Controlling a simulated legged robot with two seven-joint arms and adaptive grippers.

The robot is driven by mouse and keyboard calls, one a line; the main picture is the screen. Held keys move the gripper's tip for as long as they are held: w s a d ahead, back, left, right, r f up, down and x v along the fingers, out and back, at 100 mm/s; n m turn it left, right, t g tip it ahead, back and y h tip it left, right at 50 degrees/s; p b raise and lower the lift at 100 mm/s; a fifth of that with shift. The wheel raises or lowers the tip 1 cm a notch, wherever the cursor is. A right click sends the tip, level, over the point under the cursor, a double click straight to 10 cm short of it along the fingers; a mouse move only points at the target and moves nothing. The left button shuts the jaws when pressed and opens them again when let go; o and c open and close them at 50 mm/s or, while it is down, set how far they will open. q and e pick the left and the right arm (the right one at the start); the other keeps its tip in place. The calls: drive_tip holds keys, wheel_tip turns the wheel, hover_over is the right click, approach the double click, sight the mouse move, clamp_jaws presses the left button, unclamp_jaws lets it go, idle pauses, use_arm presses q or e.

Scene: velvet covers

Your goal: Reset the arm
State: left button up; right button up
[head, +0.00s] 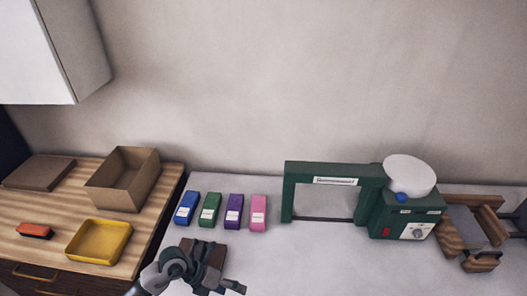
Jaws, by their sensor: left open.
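My left gripper (231,287) reaches in from the bottom edge, left of centre, over the front of the pale table. It is open, and nothing shows between its fingers. A brown block-like thing (214,252) shows right behind the wrist; I cannot tell whether it touches the arm. Blue (186,208), green (209,209), purple (233,211) and pink (259,213) labelled boxes stand in a row beyond the gripper, apart from it. My right gripper is not in view.
A green machine (407,218) with a white round top stands right of centre, joined to a green frame (288,192). A wooden fixture (463,240) is at far right. On the wooden cabinet at left are an open box (108,186), a yellow tray (75,253) and an orange brush-like thing (36,230).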

use_arm(q)
drive_tip(key=s+d+r+n+t+h, duration=0.1)
drive_tip(key=d+r+n+t+h, duration=0.2)
drive_tip(key=d+r+h, duration=0.8)
drive_tip(key=w+a+r+n+t, duration=0.4)
drive_tip(key=a+r+n+t, duration=0.25)
drive_tip(key=n+t, duration=0.4)
drive_tip(key=w+a+f+n+t+y, duration=0.2)
drive_tip(key=a+f+n+y, duration=1.4)
drive_tip(key=n+y, duration=0.45)
drive_tip(key=s+f+n+g+h, duration=0.1)
drive_tip(key=s+f+n+g, duration=0.2)
drive_tip(key=s+f+g, duration=1.3)
drive_tip(key=s+f+t, duration=0.1)
drive_tip(key=s+f, duration=0.3)
drive_tip(key=f, duration=1.1)
drive_tip(key=s+f+t, duration=0.2)
drive_tip(key=s+f, duration=0.2)
drive_tip(key=f, duration=1)
drive_tip(key=s+a+f+g, duration=0.1)
drive_tip(key=s+a+f, duration=0.2)
drive_tip(key=s+f, duration=1)
drive_tip(key=s, duration=0.3)
drive_tip(key=shift+f+m, duration=0.2)
drive_tip(key=shift+m, duration=0.1)
